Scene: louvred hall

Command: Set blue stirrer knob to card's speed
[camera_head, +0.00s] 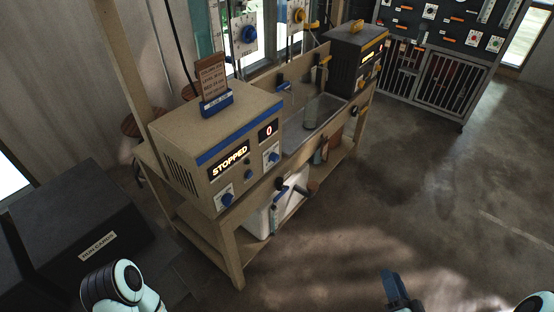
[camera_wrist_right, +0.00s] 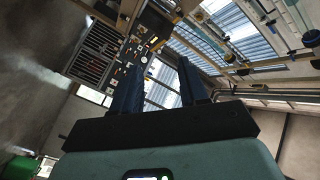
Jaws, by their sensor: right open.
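The tan stirrer box with a blue stripe (camera_head: 185,143) stands on the near end of a wooden bench. Its front display reads STOPPED (camera_head: 229,160), and a smaller red display (camera_head: 268,131) reads 0. A blue knob (camera_head: 226,200) sits low on the front, and another blue knob (camera_head: 272,156) sits under the red display. A brown card (camera_head: 212,76) stands in a blue holder on top; its small print is not readable. My right gripper (camera_head: 395,289) is low at the front, well away from the box. Its fingers are apart and empty in the wrist view (camera_wrist_right: 159,72). My left gripper is out of view.
A dark box with an orange top handle (camera_head: 352,62) stands at the bench's far end. Between the boxes is a tray (camera_head: 296,135) with a bottle. A dark panel cabinet (camera_head: 440,45) stands behind. Floor to the right is clear. A dark case (camera_head: 60,235) stands left.

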